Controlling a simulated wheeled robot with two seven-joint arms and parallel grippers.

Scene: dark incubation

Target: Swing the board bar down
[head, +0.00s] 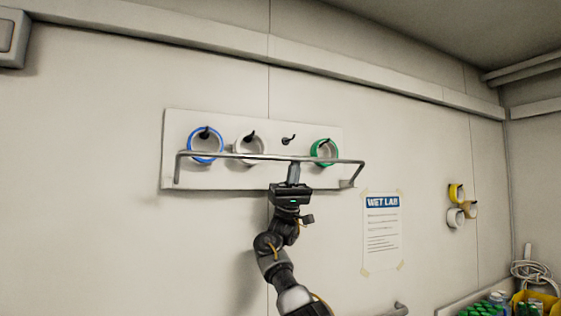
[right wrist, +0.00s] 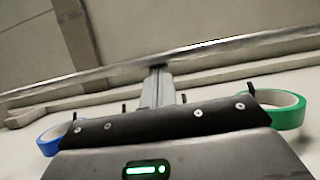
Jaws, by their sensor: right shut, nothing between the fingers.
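The board bar (head: 230,156) is a thin grey metal rail across the front of a white wall board (head: 225,178), with short side arms bent down at both ends. It crosses in front of the tape rolls hung on the board. My right gripper (head: 293,168) is shut and empty, pointing up, with its fingertips at the bar's middle. In the right wrist view the bar (right wrist: 230,52) runs slantwise just beyond the fingertips (right wrist: 158,75); I cannot tell whether they touch. My left gripper is not in view.
Blue (head: 192,135), white (head: 237,150) and green (head: 333,150) tape rolls hang on hooks; one hook (head: 288,140) is bare. A WET LAB sheet (head: 382,230) is taped right of my arm. More rolls (head: 456,218) hang further right. Clutter (head: 492,308) stands at bottom right.

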